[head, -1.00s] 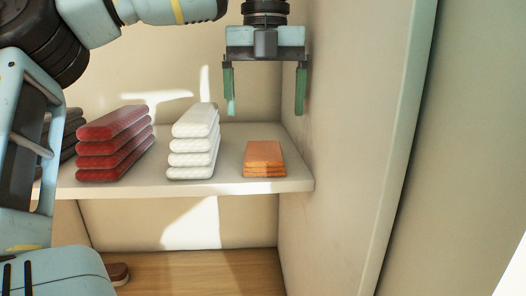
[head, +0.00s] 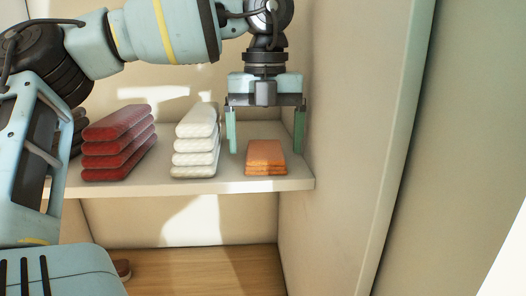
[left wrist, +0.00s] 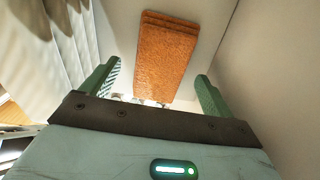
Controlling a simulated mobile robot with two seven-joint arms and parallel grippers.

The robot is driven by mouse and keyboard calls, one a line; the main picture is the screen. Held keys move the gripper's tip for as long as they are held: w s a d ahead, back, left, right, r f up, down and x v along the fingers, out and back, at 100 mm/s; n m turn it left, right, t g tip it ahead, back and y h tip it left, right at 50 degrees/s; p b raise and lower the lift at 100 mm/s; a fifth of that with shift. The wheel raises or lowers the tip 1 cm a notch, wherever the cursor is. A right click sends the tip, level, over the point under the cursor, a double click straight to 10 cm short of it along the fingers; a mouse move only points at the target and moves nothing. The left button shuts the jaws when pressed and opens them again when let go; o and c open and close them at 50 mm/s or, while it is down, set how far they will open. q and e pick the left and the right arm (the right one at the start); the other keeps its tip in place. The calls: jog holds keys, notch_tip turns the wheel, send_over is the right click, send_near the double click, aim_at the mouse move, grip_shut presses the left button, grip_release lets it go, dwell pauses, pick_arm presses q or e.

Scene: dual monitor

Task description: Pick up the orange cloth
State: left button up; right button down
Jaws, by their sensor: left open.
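The orange cloth (head: 266,155) lies folded in a small stack at the right end of the white shelf (head: 215,184). My left gripper (head: 265,146) is open and points down, just above the cloth, with one finger on each side of it in the head view. In the left wrist view the cloth (left wrist: 168,58) shows between the two open fingers (left wrist: 160,82), and nothing is held. My right gripper is not in view.
A stack of white cloths (head: 196,142) stands just left of the orange cloth, with a stack of red cloths (head: 118,145) farther left. The cabinet's right wall (head: 345,150) is close to my left gripper's right finger. A wooden surface (head: 200,272) lies below the shelf.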

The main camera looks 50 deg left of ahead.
pick_arm(q)
jog(key=shift+f, duration=0.6)
jog(key=c, duration=1.1)
jog(key=shift+o, duration=0.2)
jog(key=shift+r, duration=0.1)
